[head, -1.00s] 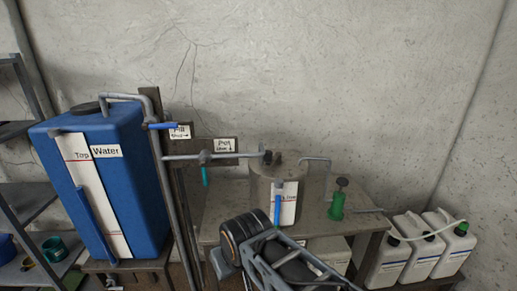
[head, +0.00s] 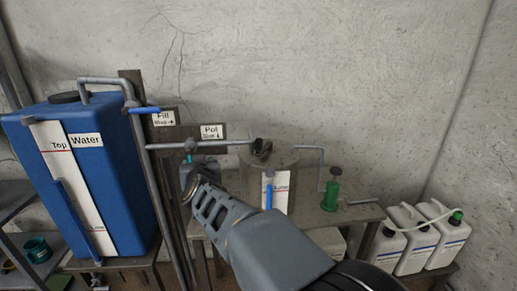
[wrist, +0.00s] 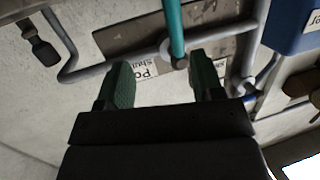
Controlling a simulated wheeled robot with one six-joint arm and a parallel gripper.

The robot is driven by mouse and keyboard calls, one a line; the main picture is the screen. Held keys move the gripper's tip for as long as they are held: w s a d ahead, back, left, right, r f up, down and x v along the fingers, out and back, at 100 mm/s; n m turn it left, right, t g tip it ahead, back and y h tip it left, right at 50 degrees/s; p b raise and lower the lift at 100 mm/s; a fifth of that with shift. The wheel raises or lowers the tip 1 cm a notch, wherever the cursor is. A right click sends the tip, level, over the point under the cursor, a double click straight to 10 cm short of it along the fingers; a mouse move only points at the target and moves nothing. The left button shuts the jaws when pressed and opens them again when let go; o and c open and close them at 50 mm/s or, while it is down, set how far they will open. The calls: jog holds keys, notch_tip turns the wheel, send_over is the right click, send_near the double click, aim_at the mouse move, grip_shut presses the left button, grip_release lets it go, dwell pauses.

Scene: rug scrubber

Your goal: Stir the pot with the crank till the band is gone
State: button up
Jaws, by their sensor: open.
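The grey pot (head: 250,178) stands on the bench in the head view, with a white strip (head: 281,190) and a blue upright piece on its front. A bent grey rod (head: 309,148), which looks like the crank, extends from the pot's top to the right and bends down. My gripper (wrist: 160,62) is open and empty, its green fingertips apart. In the wrist view a teal lever (wrist: 175,28) hangs from the pipe just beyond the gap between them; I cannot tell contact. In the head view my arm hides part of the pot's left side. The band is not clearly distinguishable.
A blue water tank (head: 85,170) stands at left beside pipes. A Pot sign (head: 212,132) and a Fill sign (head: 163,118) hang behind them. A green pump-like piece (head: 331,194) stands right of the pot. White jugs (head: 420,240) stand at far right.

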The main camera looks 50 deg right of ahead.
aim_at(260, 140)
jog(key=s+d+m+g+h+b, duration=0.1)
jog(key=s+d+m+g+h, duration=0.15)
jog(key=d+h, duration=0.35)
jog(key=s+d+m+g+h+b, duration=0.1)
jog(key=s+d+m+g+h, duration=0.2)
jog(key=d, duration=0.5)
jog(key=shift+m+g, duration=0.65)
jog(key=x, duration=0.4)
jog(key=p+x, duration=0.1)
jog(key=x, duration=0.3)
jog(key=p+x, duration=0.1)
jog(key=x, duration=0.4)
jog(key=shift+w+a+f, duration=0.15)
jog(key=shift+w+f, duration=0.1)
jog(key=shift+w, duration=0.1)
jog(key=shift+c, duration=0.2)
grip_shut()
